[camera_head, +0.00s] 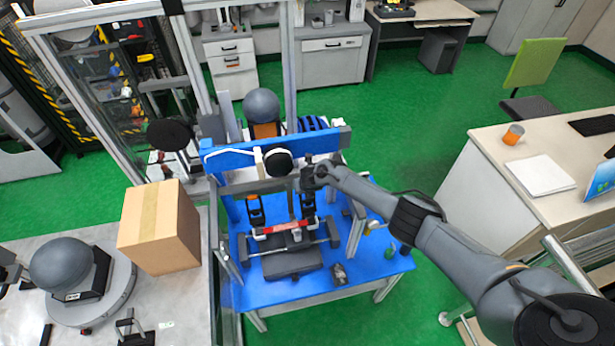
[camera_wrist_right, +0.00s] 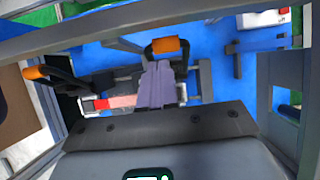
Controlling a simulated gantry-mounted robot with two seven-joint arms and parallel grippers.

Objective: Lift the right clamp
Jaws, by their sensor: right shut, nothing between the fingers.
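The right clamp (camera_head: 307,203) is a black toggle clamp on the blue drop tower table, at the right end of a red-and-white bar (camera_head: 283,226). In the right wrist view, the orange grip of the right clamp (camera_wrist_right: 170,46) shows just beyond my fingertips. My right gripper (camera_head: 307,181) is above the right clamp. Its grey fingers (camera_wrist_right: 157,66) are together and empty; I cannot tell whether they touch the clamp. The left clamp (camera_head: 255,212) is a similar black clamp with an orange grip (camera_wrist_right: 36,72). My left gripper is not in view.
A blue crossbeam (camera_head: 228,160) and metal uprights stand close around my right gripper. A cardboard box (camera_head: 160,228) and a grey dome (camera_head: 61,264) are on the left bench. A small dark object (camera_head: 340,274) lies on the blue table's front.

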